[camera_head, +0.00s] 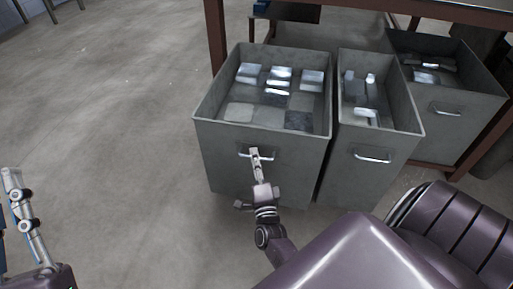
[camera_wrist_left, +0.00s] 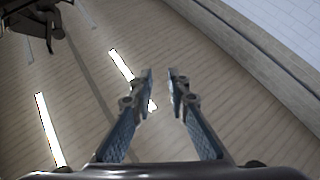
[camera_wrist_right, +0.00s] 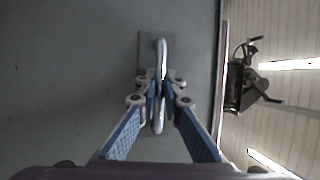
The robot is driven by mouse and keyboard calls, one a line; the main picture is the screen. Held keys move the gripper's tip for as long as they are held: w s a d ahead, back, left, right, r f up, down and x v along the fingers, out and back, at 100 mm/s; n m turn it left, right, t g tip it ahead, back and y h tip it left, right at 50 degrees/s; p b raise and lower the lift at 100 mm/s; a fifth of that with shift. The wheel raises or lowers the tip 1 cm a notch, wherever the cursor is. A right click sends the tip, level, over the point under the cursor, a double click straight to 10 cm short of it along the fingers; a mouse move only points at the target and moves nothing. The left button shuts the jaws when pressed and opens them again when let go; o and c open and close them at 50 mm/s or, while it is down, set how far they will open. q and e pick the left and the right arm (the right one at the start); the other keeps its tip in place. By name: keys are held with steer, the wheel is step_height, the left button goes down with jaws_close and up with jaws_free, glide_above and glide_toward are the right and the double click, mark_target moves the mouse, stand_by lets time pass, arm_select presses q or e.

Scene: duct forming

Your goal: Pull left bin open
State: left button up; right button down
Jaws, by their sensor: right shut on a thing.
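The left bin (camera_head: 222,152) is a grey metal bin with several metal pieces inside and a silver handle on its front. It stands forward of the other bins, out from under the table. My right gripper (camera_head: 255,153) is at the middle of that handle, with its fingers shut on it. In the right wrist view the handle (camera_wrist_right: 162,55) passes between the fingertips (camera_wrist_right: 161,89), against the bin's grey front. In the left wrist view my left gripper (camera_wrist_left: 161,76) is open and empty, with a gap between its fingers, pointing up at the ceiling.
A middle bin (camera_head: 345,168) stands close to the right of the left bin, and a right bin (camera_head: 455,130) sits farther back. A table with a brown frame (camera_head: 215,35) is behind them. The concrete floor (camera_head: 110,120) to the left is clear.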

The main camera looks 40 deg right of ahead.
arm_select(q)
steer(key=shift+w+f+g, duration=0.3)
steer(key=shift+w+f, duration=0.1)
steer(key=shift+f, duration=0.1)
arm_select(e)
steer(key=shift+s+a+f, duration=0.1)
steer(key=shift+s+a, duration=0.15)
steer(key=shift+a, duration=0.05)
steer(key=c, duration=2.3)
jaws_free()
steer(key=v, duration=1.2)
